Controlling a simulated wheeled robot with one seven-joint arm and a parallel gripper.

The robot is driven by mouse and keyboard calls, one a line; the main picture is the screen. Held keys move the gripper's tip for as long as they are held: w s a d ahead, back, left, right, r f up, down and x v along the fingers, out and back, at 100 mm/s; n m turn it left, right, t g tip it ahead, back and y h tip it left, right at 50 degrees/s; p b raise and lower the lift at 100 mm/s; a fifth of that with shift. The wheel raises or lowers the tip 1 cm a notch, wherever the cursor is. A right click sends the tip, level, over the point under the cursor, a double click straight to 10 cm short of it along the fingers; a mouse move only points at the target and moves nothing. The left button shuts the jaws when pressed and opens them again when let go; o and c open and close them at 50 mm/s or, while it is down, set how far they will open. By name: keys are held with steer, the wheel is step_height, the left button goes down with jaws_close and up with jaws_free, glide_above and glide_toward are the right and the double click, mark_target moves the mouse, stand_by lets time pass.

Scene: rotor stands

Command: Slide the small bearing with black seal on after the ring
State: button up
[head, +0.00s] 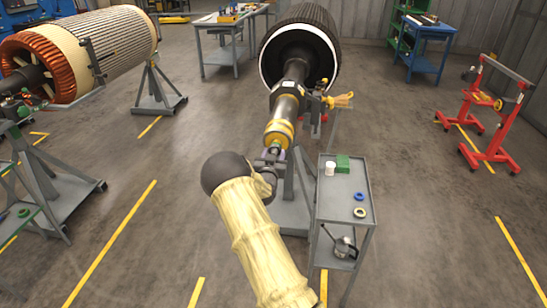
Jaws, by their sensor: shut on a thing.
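The rotor shaft (286,106) points toward me from the large dark rotor. It has yellow bands (279,131) near its front end and narrows to a thin tip. My gripper (270,160) is at this tip, in line with the shaft, and is shut on a small part. The part is mostly hidden by my fingers and wrist, so I cannot make out its seal colour or whether it is around the shaft or just in front of it. No separate ring can be told apart from the bands at this size.
Red stands (487,120) are far right. Floor between is clear.

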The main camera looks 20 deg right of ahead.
steer(key=shift+w+d, duration=0.1)
stand_by(0.3)
steer(key=o, duration=1.5)
steer(key=shift+c, duration=0.2)
steer(key=v, duration=0.9)
stand_by(0.6)
stand_by(0.4)
